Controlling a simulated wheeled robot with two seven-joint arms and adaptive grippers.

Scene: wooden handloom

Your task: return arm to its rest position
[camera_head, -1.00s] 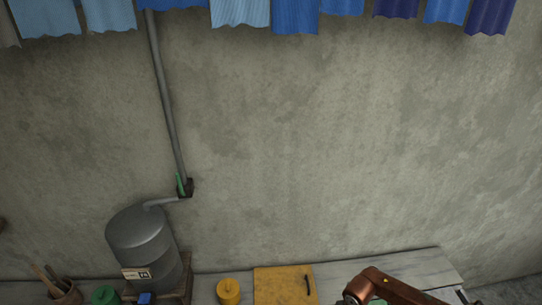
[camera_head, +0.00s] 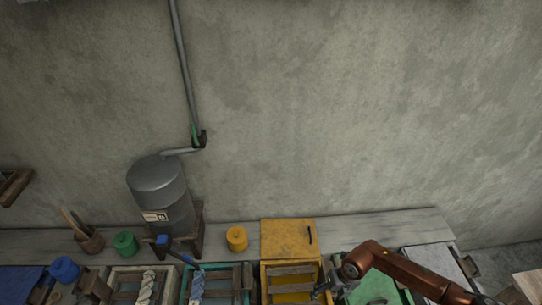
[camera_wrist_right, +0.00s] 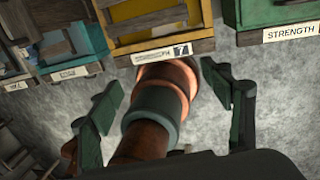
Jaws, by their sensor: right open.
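No crate shows between the fingers. My left gripper is not in view.
A grey tank (camera_head: 160,190) stands on a bench (camera_head: 390,226) against the wall, with a yellow spool (camera_head: 237,238) and a green spool (camera_head: 125,243). Crates with yarn line the bottom edge. A STRENGTH label (camera_wrist_right: 291,33) shows on a green crate.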

